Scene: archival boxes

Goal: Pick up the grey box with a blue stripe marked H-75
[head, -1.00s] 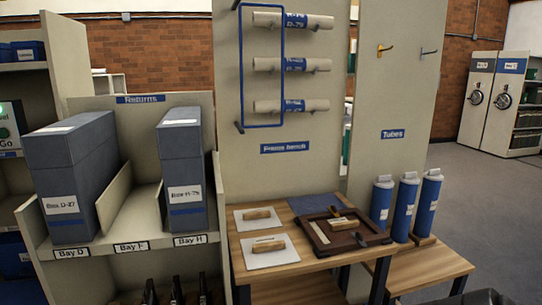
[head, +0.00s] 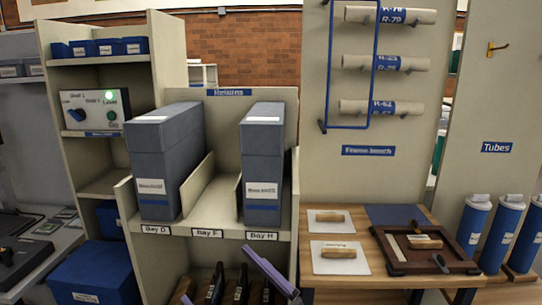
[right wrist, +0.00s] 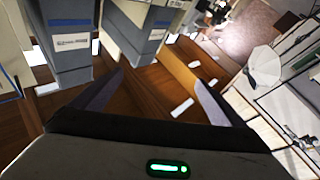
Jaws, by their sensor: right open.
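The grey box with a blue stripe (head: 262,165) stands upright in Bay H of the returns shelf in the head view. Its white label is too blurred to read now. A similar grey box (head: 165,160) stands in Bay D, left of the empty Bay F. My right gripper (head: 268,270) is low in front of the shelf, below Bay H, apart from the box. In the right wrist view my right gripper (right wrist: 157,80) is open with nothing between its fingers. Two grey, blue-striped boxes show beyond it at upper left. My left gripper is not in view.
A slanted divider (head: 197,184) stands beside the Bay D box. Dark upright objects (head: 215,285) fill the shelf below. At right, a wooden bench (head: 440,215) holds a frame and pads; blue tubes (head: 472,225) stand beyond. A blue bin (head: 97,275) sits at lower left.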

